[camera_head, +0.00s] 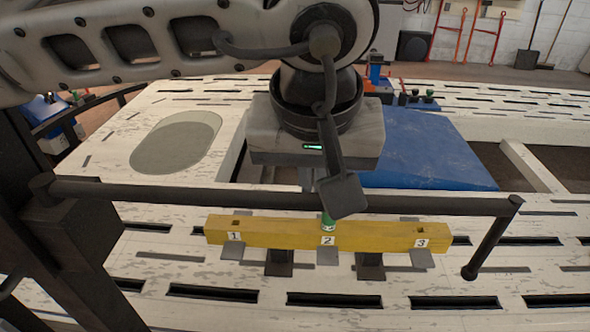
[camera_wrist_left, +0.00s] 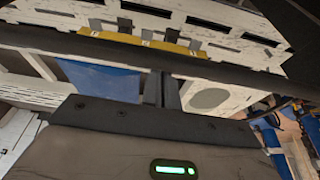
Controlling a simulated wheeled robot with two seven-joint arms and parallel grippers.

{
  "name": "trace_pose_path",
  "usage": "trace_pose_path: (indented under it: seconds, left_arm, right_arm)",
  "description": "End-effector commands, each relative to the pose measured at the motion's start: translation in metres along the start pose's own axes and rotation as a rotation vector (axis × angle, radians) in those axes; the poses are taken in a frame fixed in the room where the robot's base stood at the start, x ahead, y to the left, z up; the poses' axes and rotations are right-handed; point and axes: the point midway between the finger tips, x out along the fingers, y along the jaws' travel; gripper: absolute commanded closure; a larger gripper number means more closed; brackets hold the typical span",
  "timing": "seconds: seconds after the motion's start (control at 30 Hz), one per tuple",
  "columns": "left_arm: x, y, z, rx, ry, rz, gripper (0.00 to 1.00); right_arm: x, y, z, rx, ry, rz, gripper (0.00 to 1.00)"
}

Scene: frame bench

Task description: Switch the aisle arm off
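A yellow beam (camera_head: 285,236) lies across the slotted white bench with labels 1, 2 and 3. It also shows at the top of the left wrist view (camera_wrist_left: 112,36). A small green cylinder (camera_head: 328,221) stands on the beam above label 2, partly hidden by a dark part of my left arm. Dark square holes show above labels 1 and 3. My left gripper (camera_head: 306,180) hangs behind the dark rail. In the left wrist view its fingers (camera_wrist_left: 163,90) are close together with nothing visible between them. The right gripper is out of view. I cannot tell which position is the aisle arm's.
A dark rail (camera_head: 420,206) runs across in front of my left gripper, above the beam. A blue panel (camera_head: 430,150) lies behind it to the right. An oval recess (camera_head: 175,140) is at the left. Red frames stand at the back wall.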

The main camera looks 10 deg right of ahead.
Motion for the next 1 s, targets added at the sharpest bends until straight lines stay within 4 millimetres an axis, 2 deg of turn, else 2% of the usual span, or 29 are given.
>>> trace_pose_path:
  seconds: [0.03,0.57,0.67,0.77,1.0]
  left_arm:
    - [0.000,0.004,0.012,0.028,-0.026,0.004,1.00]
    - [-0.004,0.005,0.013,0.035,-0.027,0.004,1.00]
    - [-0.015,0.005,0.012,0.033,-0.022,0.004,1.00]
    - [-0.035,0.005,0.010,0.032,-0.017,0.005,1.00]
    - [-0.094,0.003,0.002,0.020,-0.007,0.004,1.00]
  right_arm:
    - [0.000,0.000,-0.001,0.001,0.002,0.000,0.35]
    - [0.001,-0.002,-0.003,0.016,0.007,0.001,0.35]
    - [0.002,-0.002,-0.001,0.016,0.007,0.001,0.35]
    - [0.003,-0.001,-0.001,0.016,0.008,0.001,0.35]
    - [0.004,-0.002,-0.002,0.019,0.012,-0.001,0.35]
